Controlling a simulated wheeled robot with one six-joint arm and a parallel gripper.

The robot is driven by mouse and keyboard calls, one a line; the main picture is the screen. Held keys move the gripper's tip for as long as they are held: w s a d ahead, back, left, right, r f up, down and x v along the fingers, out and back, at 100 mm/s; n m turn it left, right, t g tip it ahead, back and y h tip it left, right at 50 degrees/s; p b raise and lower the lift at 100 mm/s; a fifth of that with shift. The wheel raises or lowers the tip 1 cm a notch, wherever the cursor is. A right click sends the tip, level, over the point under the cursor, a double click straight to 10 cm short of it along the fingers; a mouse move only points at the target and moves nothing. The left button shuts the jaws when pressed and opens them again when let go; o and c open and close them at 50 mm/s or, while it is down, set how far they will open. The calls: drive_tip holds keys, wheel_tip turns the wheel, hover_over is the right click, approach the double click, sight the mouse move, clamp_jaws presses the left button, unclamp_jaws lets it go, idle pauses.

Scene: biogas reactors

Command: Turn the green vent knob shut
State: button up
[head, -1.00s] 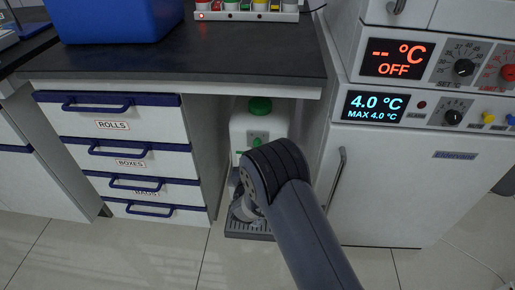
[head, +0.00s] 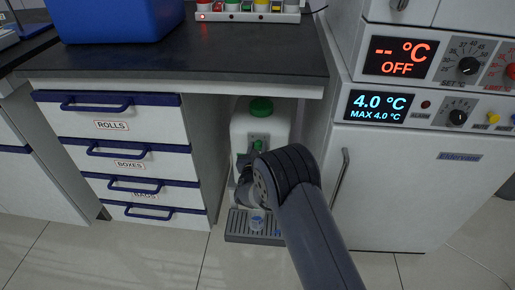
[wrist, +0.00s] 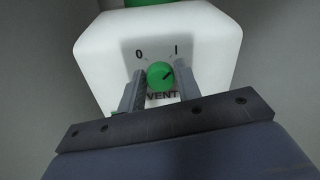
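The round green vent knob (wrist: 160,75) sits on a white housing (wrist: 215,45), between the marks 0 and I and above the word VENT. Its dark pointer line leans up and right, toward I. My gripper (wrist: 158,84) is open, with one finger at each side of the knob. The left finger is close to the knob; a gap shows on the right. I cannot tell whether either finger touches it. In the head view a white tank (head: 243,125) with a green cap (head: 261,107) stands under the counter, and my arm hides part of it.
A drawer unit (head: 130,160) stands left, a white fridge unit (head: 410,180) right. The black counter (head: 200,55) overhangs the niche.

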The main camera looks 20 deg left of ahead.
drive_tip(key=c, duration=0.5)
drive_tip(key=shift+n, duration=0.3)
drive_tip(key=n, duration=0.7)
drive_tip(key=shift+n, duration=0.3)
drive_tip(key=n, duration=0.5)
drive_tip(key=shift+n, duration=0.3)
drive_tip(key=shift+n+y+p, duration=0.5)
drive_tip(key=shift+n+p, duration=0.1)
drive_tip(key=shift+n, duration=1.7)
drive_tip(key=shift+f, duration=0.1)
